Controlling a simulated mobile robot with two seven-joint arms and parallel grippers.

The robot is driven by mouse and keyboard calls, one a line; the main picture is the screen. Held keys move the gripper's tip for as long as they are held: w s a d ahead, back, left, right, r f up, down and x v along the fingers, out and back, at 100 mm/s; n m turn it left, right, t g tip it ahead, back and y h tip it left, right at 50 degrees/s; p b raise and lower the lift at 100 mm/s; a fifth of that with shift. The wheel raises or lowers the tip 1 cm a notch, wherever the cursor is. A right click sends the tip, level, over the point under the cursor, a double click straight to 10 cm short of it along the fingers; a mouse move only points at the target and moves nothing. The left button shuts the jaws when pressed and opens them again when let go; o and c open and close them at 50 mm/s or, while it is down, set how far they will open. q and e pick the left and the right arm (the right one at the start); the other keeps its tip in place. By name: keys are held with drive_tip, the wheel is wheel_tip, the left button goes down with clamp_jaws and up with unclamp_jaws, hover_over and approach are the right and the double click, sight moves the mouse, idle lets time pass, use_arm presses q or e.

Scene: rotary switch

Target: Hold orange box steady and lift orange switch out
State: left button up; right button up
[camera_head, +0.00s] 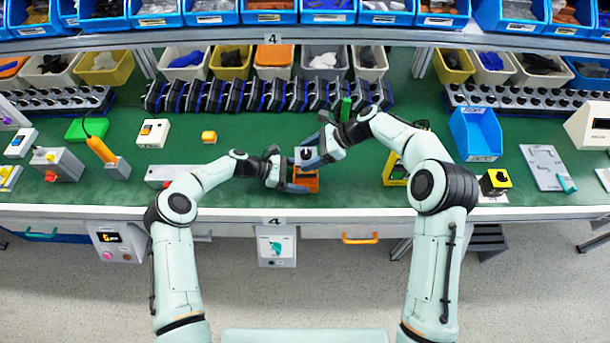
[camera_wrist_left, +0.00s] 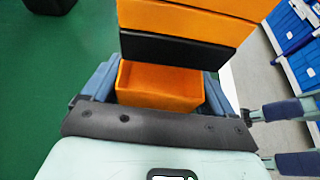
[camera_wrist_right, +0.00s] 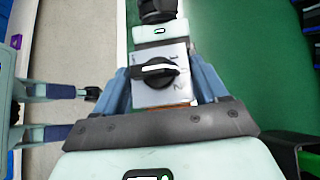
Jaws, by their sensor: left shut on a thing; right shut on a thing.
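The orange box (camera_head: 308,182) is on the green bench near its front edge. My left gripper (camera_head: 298,186) is shut on it from the left and low down. In the left wrist view the orange box (camera_wrist_left: 158,85) sits between the two blue fingers, with a black band and more orange body beyond. The switch (camera_head: 304,154) has a pale face and a black knob and is directly above the box. My right gripper (camera_head: 312,157) is shut on it. In the right wrist view the switch (camera_wrist_right: 160,75) lies between the fingers. I cannot tell whether switch and box still touch.
A row of black and blue devices (camera_head: 265,96) stands behind. A grey box (camera_head: 165,175) lies left of my left gripper. A yellow-framed item (camera_head: 396,172) stands right, near my right arm. A blue bin (camera_head: 475,133) is farther right.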

use_arm(q)
drive_tip(key=o, duration=0.8)
drive_tip(key=shift+o, duration=0.2)
